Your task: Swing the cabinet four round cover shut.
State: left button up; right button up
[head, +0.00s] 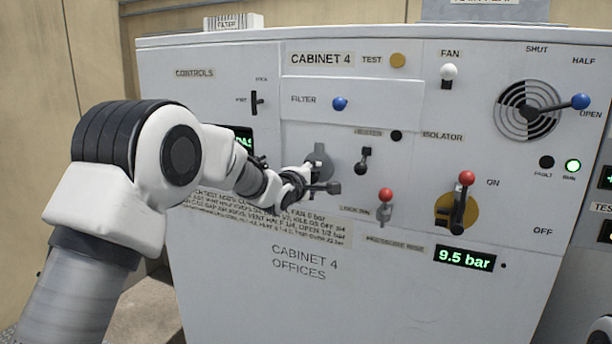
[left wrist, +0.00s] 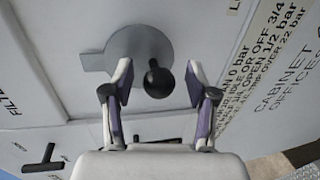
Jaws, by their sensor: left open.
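The round cover (head: 321,157) is a grey disc with a small tab on the front of cabinet 4, below the blue filter knob. In the head view my left gripper hides its lower part. In the left wrist view the grey disc (left wrist: 140,42) lies ahead, its tab pointing left. A dark ball knob (left wrist: 157,82) stands in front of the disc, between my fingertips, with a gap on both sides. My left gripper (head: 316,184) is open at the panel; its purple-padded fingers also show in the left wrist view (left wrist: 158,85). My right gripper is not in view.
Close by are the blue filter knob (head: 340,104), a dark heater lever (head: 363,160) and a red-tipped lever (head: 385,206). The red-handled isolator (head: 461,203) and round vent (head: 528,110) are further right. The pressure display (head: 464,258) reads 9.5 bar.

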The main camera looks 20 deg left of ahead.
pick_arm(q)
jog(key=v, duration=1.2)
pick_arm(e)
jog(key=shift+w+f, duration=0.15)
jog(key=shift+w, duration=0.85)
pick_arm(q)
jog(key=shift+s, duration=0.1)
